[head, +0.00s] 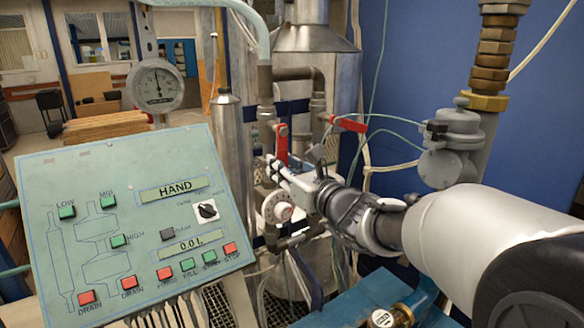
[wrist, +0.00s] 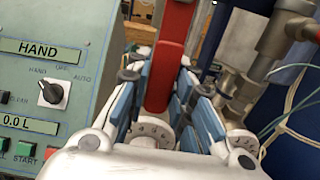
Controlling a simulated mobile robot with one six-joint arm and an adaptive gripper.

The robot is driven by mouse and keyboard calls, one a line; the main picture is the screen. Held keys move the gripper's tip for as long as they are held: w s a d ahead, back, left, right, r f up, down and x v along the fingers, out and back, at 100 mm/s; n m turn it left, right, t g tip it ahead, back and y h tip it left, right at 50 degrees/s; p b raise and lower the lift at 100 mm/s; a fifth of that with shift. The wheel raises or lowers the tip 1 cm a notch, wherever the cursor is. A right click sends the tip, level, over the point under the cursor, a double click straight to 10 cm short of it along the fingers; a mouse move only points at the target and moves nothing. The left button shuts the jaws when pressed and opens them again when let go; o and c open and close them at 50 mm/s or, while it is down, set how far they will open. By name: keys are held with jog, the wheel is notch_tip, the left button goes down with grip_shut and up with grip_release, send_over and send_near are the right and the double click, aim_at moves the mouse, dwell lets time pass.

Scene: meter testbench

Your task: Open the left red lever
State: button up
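The left red lever (head: 282,143) stands upright on the pipework in the middle of the head view. In the wrist view the red lever (wrist: 170,65) runs down between my two fingers. My gripper (head: 279,172) is at the lower end of this lever. In the wrist view my gripper (wrist: 159,88) is open, with one blue-padded finger on each side of the lever. Small gaps show beside the lever's lower end, though contact higher up cannot be told. A second red lever (head: 347,124) lies nearly level to the right.
A green control panel (head: 130,225) with a HAND display stands close on the left; it also shows in the wrist view (wrist: 50,80). A pressure gauge (head: 156,86) is behind it. Brass and grey pipe fittings (head: 450,140) stand right. Thin hoses cross near the levers.

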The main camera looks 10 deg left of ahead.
jog(key=o, duration=0.4)
jog(key=v, duration=1.2)
